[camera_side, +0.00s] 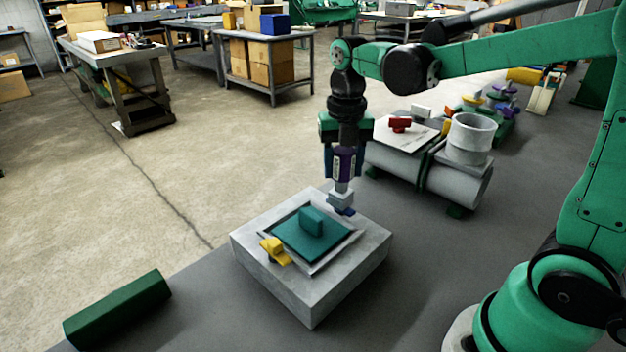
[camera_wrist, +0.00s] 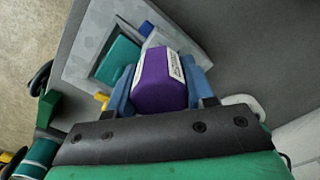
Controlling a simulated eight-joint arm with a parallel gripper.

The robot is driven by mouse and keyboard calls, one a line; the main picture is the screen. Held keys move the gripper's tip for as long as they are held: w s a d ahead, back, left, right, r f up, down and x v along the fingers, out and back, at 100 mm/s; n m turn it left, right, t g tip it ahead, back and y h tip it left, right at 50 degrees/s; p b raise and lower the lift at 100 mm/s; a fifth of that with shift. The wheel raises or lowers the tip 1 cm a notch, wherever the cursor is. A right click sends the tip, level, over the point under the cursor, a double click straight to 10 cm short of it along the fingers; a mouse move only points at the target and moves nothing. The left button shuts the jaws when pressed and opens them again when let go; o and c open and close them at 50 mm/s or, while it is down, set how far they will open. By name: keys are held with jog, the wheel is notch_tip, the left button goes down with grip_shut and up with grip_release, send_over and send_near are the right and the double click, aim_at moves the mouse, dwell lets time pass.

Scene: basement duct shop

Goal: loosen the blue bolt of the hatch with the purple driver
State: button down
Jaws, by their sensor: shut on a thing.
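My gripper (camera_side: 343,161) is shut on the purple driver (camera_side: 344,158), which points downward. In the wrist view the driver (camera_wrist: 160,82) sits between the two blue fingers. The driver's grey socket end (camera_side: 341,200) is at the blue bolt (camera_side: 345,211) on the far right corner of the hatch; I cannot tell how fully it is seated. The teal hatch (camera_side: 295,240) with its raised handle lies in a grey block (camera_side: 330,285). A yellow bolt (camera_side: 274,250) is at the hatch's near left edge; part of it shows in the wrist view (camera_wrist: 101,98).
A grey duct (camera_side: 460,185) with an upright collar (camera_side: 472,135) and a plate bearing a red piece (camera_side: 400,124) stands behind right. A dark green bar (camera_side: 118,310) lies front left. Several coloured pieces stand at the back right.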

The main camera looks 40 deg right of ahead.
jog(key=shift+m, duration=0.6)
jog(key=shift+r, duration=2.5)
